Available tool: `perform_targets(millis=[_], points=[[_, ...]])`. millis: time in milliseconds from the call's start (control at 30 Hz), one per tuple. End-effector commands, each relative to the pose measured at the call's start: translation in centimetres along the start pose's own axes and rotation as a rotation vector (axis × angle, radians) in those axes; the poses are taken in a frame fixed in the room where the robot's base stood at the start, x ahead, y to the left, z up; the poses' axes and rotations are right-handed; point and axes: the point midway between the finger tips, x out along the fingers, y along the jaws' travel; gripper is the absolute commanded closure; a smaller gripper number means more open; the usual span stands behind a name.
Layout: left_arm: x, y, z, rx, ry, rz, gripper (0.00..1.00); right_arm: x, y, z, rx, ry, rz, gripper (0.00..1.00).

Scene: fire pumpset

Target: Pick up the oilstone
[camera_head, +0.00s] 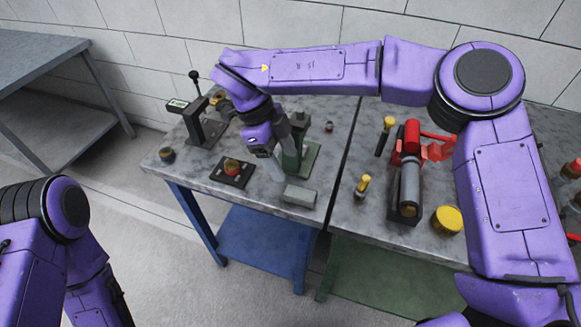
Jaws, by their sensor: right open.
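A grey rectangular block, which looks like the oilstone (300,195), lies flat near the front edge of the left worktable (215,170). My right gripper (279,173) reaches down over this table, its fingers just behind and left of the block. It is open, and I see nothing held in it. The fingers are small in view and partly overlap a green-based device. My left arm shows at the lower left, and its gripper is out of view.
A green-based device (302,158) stands close behind the fingers. A dark plate with a red-topped part (232,168) lies left of the gripper. A black stand (202,125) is at the back left. A red-and-grey tool (409,175) and yellow-capped items occupy the right table.

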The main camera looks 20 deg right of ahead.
Motion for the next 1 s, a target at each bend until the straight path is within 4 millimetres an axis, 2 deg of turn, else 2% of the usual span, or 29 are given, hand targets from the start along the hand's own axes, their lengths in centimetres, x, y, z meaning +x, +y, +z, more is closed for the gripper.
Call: perform_targets(millis=[133, 333, 467, 700, 967, 1000], points=[[-0.1, 0.0, 0.0, 0.0, -0.001, -0.001, 0.32, 0.9, 0.3, -0.3, -0.001, -0.001, -0.002, 0.32], [-0.4, -0.1, -0.1, 0.001, -0.002, -0.001, 0.32, 4.4, 0.6, -0.8, 0.004, -0.004, -0.004, 0.32], [-0.8, -0.1, -0.2, 0.001, -0.003, -0.001, 0.32, 5.9, 0.2, -0.4, 0.004, 0.0, 0.001, 0.32], [-1.8, -0.2, -0.7, 0.0, -0.001, -0.001, 0.32, 10.0, 0.1, 0.0, 0.0, 0.001, 0.003, 0.32], [-1.8, -0.2, -0.7, 0.0, -0.001, -0.001, 0.32, 10.6, 0.1, 0.1, 0.0, -0.001, -0.001, 0.32], [-1.8, -0.2, -0.7, 0.0, -0.001, -0.001, 0.32, 10.6, 0.1, 0.1, 0.0, -0.001, -0.001, 0.45]])
